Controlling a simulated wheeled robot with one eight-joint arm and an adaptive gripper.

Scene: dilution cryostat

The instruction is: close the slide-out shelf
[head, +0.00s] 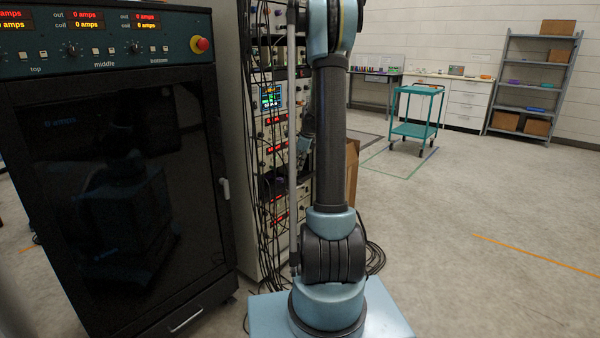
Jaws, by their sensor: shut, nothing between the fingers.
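I cannot make out a slide-out shelf standing open in the head view. The black cabinet (130,200) at the left has a dark glass front with a small light handle (224,189) on its right edge. A low panel with a pull handle (186,320) shows at its base. My own arm rises in the middle of the view and leaves it at the top. My gripper is not in view.
An instrument rack (272,150) with hanging black cables stands right behind my arm. A teal cart (415,131) stands farther back. A grey shelving unit (533,85) with boxes is at the far right. The floor (480,200) at the right is clear.

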